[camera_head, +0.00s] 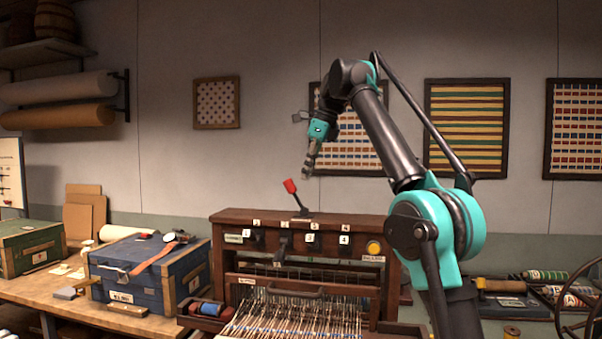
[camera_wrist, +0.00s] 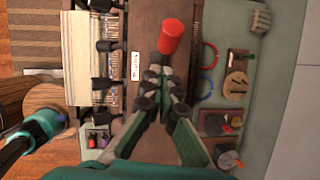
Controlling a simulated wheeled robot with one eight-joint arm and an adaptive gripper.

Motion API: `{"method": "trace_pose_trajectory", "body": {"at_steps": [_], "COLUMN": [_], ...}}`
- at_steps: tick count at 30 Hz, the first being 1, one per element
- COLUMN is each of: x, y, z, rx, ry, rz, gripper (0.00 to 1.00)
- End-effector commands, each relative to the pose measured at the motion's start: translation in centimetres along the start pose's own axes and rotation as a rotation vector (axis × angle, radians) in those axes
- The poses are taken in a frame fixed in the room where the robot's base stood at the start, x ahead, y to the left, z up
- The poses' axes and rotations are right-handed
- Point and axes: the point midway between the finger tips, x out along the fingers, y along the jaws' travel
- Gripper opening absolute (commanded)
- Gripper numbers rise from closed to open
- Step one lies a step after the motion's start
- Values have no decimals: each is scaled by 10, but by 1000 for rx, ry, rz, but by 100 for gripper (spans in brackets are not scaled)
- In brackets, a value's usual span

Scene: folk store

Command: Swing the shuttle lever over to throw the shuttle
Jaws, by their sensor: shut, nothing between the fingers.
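The shuttle lever (camera_head: 299,199) stands on top of the dark wooden loom (camera_head: 228,217). It has a dark stem and a red knob (camera_head: 290,186), and it tilts to the left. My gripper (camera_head: 308,172) is above the lever and slightly to the right of the knob, pointing down, with a gap visible between them. In the wrist view the red knob (camera_wrist: 171,36) shows just beyond the fingertips (camera_wrist: 158,82). The fingers are shut and hold nothing. Part of the stem is hidden behind the fingers in the wrist view.
The loom front carries numbered tags, dark handles and a yellow button (camera_head: 374,247). A blue box (camera_head: 138,276) stands on the bench to the left. Spools and tools (camera_head: 545,275) lie to the right. The space above the loom around my gripper is clear.

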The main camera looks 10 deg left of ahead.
Motion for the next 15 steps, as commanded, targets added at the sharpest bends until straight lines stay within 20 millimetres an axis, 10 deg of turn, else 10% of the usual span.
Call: {"method": "trace_pose_trajectory", "body": {"at_steps": [15], "x": [-28], "y": [13], "z": [-73], "rx": [2], "ry": [0], "rz": [0], "gripper": [0]}}
